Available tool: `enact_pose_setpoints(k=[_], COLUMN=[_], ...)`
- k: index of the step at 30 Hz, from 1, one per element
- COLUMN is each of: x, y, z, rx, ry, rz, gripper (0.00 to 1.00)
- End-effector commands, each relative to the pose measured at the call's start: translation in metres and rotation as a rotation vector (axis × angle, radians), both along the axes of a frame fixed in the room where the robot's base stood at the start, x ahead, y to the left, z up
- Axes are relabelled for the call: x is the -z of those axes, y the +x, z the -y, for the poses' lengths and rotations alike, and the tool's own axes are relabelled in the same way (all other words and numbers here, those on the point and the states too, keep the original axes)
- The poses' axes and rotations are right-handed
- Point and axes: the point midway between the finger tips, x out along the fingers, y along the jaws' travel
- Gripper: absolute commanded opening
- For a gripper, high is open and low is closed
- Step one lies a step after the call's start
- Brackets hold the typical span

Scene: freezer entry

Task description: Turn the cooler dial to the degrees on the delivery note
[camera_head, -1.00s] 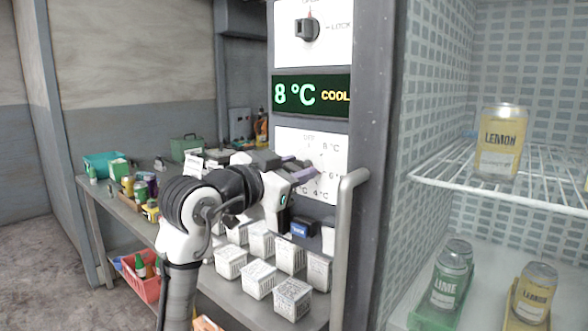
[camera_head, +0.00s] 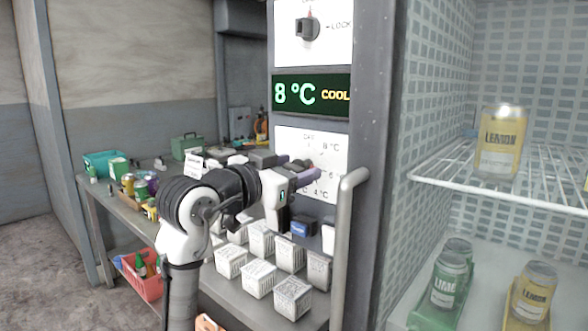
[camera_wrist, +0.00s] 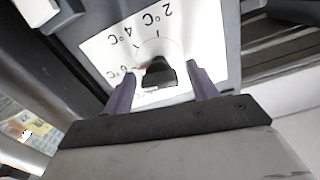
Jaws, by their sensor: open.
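The cooler dial (camera_wrist: 158,73) is a dark knob on a white scale plate (camera_head: 287,141) marked in degrees. In the wrist view the plate appears upside down, with 2 °C, 4 °C and part of a 6 readable. My gripper (camera_wrist: 161,88) is open, with one purple finger on each side of the knob. Whether they touch it cannot be told. In the head view my gripper (camera_head: 292,167) covers part of the plate. The display (camera_head: 312,95) above reads 8 °C COOL. A small red mark shows at the knob; its exact setting is unclear. No delivery note is readable.
A second knob (camera_head: 307,28) marked LOCK sits above the display. A vertical handle (camera_head: 347,245) stands close to the right of my gripper. Several white boxes (camera_head: 292,297) stand on the bench below. Drink cans (camera_head: 499,140) are in the cooler at right.

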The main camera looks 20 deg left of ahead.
Motion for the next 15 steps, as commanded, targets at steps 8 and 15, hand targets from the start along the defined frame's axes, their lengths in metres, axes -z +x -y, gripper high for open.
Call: enact_pose_setpoints(k=[8, 15], x=[0.004, 0.003], y=[-0.047, -0.097], z=[-0.018, -0.036], rx=[-0.004, -0.004], ry=[0.001, 0.001], rz=[0.003, 0.002], gripper=[0.58, 0.58])
